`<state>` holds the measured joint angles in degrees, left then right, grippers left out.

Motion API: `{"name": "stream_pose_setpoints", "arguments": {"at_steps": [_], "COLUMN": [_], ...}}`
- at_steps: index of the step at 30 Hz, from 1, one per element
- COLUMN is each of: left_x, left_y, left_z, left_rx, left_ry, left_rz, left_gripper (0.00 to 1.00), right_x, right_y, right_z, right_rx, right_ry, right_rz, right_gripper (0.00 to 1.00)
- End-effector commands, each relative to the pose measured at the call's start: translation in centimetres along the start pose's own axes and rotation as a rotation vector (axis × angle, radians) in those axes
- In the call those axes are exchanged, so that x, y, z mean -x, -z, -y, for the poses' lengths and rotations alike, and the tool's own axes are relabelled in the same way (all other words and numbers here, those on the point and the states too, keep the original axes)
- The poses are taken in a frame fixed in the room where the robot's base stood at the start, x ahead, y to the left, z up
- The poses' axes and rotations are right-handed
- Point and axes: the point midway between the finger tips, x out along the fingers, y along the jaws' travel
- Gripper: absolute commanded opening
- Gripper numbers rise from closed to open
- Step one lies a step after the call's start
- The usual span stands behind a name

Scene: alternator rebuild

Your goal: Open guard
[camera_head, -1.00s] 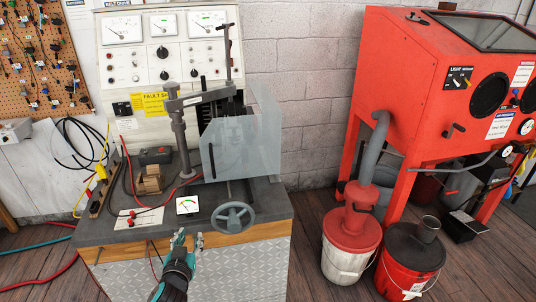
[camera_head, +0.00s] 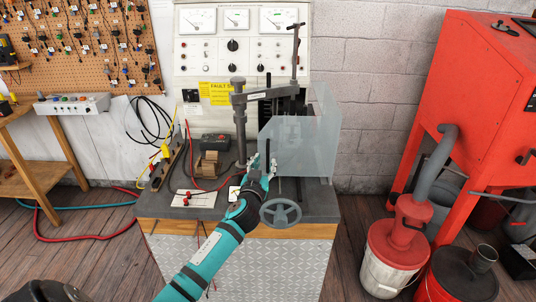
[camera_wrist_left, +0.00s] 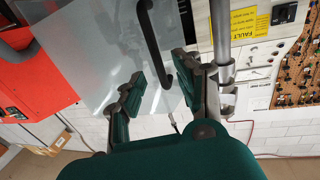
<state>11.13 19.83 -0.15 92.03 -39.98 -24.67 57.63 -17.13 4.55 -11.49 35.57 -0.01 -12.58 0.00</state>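The guard (camera_head: 300,155) is a clear, greyish see-through box over the test bench, standing upright and apparently closed. Its panel (camera_wrist_left: 95,55) fills the upper left of the left wrist view. A black bar handle (camera_wrist_left: 149,35) is fixed on the panel. My left gripper (camera_head: 262,167) is at the guard's left front edge, beside the handle. In the left wrist view my left gripper (camera_wrist_left: 155,78) is open, and the handle's lower end lies between its fingers. I cannot tell whether they touch it. My right gripper is not in view.
A grey post with a clamp arm (camera_head: 240,125) stands just left of the guard. A handwheel (camera_head: 280,211) sits at the bench front (camera_head: 320,205). A brown block (camera_head: 208,163) and red leads lie left. The red cabinet (camera_head: 480,110) and buckets stand right.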

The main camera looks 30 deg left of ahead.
Motion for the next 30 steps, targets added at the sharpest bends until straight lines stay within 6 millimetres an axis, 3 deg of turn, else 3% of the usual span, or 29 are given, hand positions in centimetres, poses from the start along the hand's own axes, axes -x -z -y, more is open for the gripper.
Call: {"name": "stream_pose_setpoints", "arguments": {"at_steps": [3,9,20,27,30], "left_x": [-2.2,-4.3,-4.7,-4.7,-4.7], "left_y": [0.1,0.0,-0.1,-0.1,-0.1], "left_z": [0.0,0.0,-0.1,-0.1,-0.1], "left_rx": [-0.001,0.001,0.001,0.001,0.001], "left_ry": [0.0,0.0,-0.002,-0.001,-0.001], "left_rz": [0.0,0.0,0.001,0.001,0.001], "left_gripper": [0.34,0.34,0.34,0.03,0.0], "right_x": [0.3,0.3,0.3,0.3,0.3], "right_y": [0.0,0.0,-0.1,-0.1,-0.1], "right_z": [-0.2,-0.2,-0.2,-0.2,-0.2], "right_rx": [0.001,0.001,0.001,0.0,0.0], "right_ry": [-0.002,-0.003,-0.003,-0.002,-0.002], "right_rz": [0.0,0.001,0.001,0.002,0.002], "right_gripper": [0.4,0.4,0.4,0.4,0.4]}}
